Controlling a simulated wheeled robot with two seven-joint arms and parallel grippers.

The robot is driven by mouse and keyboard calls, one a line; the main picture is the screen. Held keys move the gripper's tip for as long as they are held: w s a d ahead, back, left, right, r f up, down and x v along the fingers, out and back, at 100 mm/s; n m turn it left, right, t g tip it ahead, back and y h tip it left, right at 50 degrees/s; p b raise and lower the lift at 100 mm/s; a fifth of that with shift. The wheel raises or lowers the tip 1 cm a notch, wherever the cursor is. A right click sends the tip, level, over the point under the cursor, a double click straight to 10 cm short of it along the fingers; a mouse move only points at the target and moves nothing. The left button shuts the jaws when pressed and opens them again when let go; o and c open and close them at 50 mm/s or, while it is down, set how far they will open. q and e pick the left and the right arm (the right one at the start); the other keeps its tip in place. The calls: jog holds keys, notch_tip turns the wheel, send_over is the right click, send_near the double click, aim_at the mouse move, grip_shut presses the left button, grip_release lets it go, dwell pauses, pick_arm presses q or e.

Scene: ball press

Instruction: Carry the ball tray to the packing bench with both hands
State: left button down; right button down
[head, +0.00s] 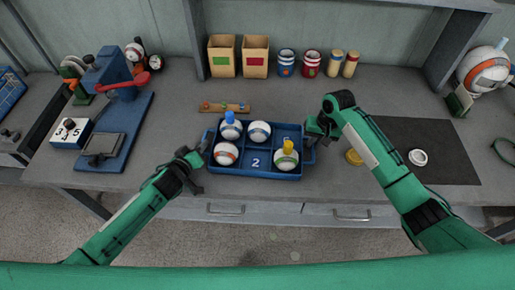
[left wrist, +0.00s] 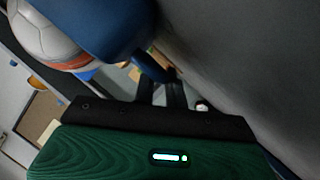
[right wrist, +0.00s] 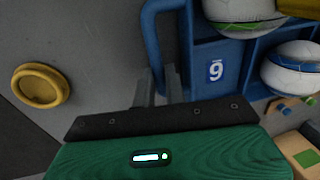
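The ball tray (head: 270,176) is blue, with compartments and a "2" label, at the front middle of the grey bench. It holds several balls: a blue-topped one (head: 231,131), a white-and-blue one (head: 259,132), an orange-banded one (head: 226,154) and a green one with a yellow top (head: 286,161). My left gripper (head: 198,160) is at the tray's left end; in the left wrist view its fingers (left wrist: 162,92) close around the blue handle. My right gripper (head: 313,139) is at the right end; its fingers (right wrist: 159,88) close around the right handle. I cannot tell whether the tray is lifted.
A blue press (head: 113,80) with a red lever and a counter box (head: 70,133) stand left. Cardboard boxes (head: 222,56) and cans (head: 286,64) line the back. A small rack (head: 224,107) lies behind the tray. A dark mat (head: 440,150) and yellow ring (head: 354,157) lie right.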

pick_arm(q)
jog(key=shift+r, duration=0.15)
pick_arm(e)
jog(key=shift+w+r, duration=0.1)
jog(key=shift+r, duration=0.1)
